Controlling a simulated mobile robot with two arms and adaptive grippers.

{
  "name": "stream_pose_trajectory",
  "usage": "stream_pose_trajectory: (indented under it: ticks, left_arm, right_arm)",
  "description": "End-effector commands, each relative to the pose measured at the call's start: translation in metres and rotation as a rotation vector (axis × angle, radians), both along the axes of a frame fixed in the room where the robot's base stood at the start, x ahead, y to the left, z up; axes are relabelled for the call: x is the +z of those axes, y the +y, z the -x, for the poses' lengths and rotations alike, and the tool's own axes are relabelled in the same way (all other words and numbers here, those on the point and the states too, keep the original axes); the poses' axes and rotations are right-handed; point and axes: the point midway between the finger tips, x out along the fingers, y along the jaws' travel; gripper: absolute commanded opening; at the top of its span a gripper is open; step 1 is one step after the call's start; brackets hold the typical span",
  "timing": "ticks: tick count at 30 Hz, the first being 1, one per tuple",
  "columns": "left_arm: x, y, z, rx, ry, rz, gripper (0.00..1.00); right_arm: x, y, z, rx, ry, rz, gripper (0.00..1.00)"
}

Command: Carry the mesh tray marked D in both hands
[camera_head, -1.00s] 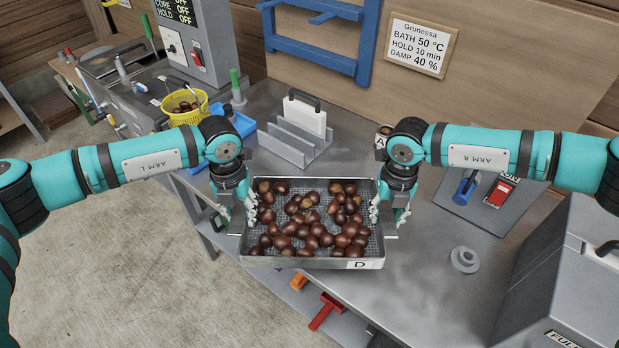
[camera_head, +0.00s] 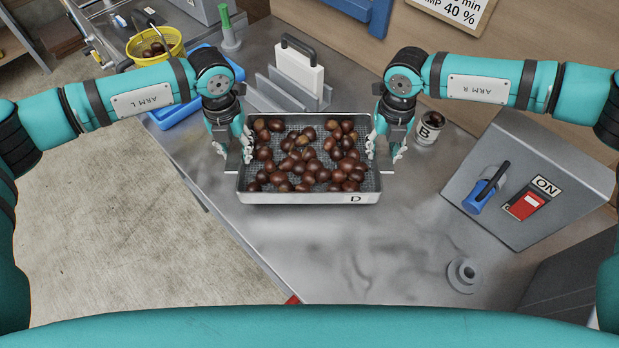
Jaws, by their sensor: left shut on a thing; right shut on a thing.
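The mesh tray marked D (camera_head: 310,199) is a shallow metal tray with many brown chestnuts (camera_head: 305,160) spread over its mesh floor. The letter D is on its near wall, to the right. My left gripper (camera_head: 234,160) is shut on the tray's left side. My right gripper (camera_head: 382,155) is shut on its right side. The tray looks level between the two grippers, over the grey metal bench (camera_head: 330,245). I cannot tell whether its underside touches the bench.
Behind the tray stands a grey slotted rack (camera_head: 290,92) with a white handled plate (camera_head: 300,70). A cup marked B (camera_head: 427,130) stands to the right. Further right are a switch box (camera_head: 535,180) and a grey ring (camera_head: 463,274). A yellow basket (camera_head: 155,45) and blue tray (camera_head: 180,112) are left.

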Motion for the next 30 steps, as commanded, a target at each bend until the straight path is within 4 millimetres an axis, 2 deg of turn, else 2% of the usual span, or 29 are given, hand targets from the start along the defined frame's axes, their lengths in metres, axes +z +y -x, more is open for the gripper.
stream_pose_trajectory:
  ticks: [1,17,30]
  left_arm:
    - [-0.009,0.007,-0.001,0.008,0.001,-0.017,0.00]
    - [-0.010,0.007,-0.001,0.008,0.001,-0.017,0.00]
    - [-0.030,0.007,-0.001,0.008,0.001,-0.017,0.00]
  right_arm:
    - [-0.009,-0.007,-0.002,-0.009,-0.001,0.016,0.00]
    - [-0.010,-0.008,-0.002,-0.010,-0.001,0.016,0.00]
    - [-0.030,-0.008,-0.002,-0.010,-0.001,0.016,0.00]
